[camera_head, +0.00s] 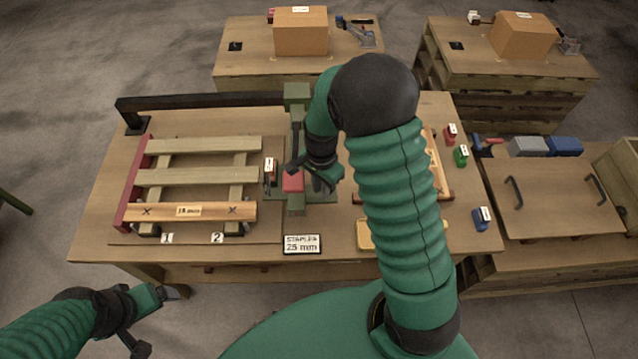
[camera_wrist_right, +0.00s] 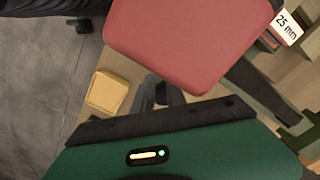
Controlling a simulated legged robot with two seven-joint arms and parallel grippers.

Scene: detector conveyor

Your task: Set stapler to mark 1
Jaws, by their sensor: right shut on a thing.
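The stapler unit has a green crossbeam (camera_head: 297,205) and a red block (camera_head: 293,183). It stands right of the pallet frame (camera_head: 200,177). The red block also fills the top of the right wrist view (camera_wrist_right: 185,40). My right gripper (camera_head: 312,174) is at the stapler, beside the red block, and is shut on part of it. The exact contact is hidden. Mark 1 (camera_head: 167,238) is a white label at the pallet's front left; mark 2 (camera_head: 217,238) lies to its right. My left gripper (camera_head: 170,292) is off the table's front left edge, away from everything; its opening is unclear.
A black rail (camera_head: 200,101) runs along the table's back left. A sign (camera_head: 301,243) reads "STAPLER 25 mm". A yellow tray (camera_head: 364,235) is near the front. Small red, green and blue items (camera_head: 481,218) stand at the right. Boxes (camera_head: 300,30) sit on back tables.

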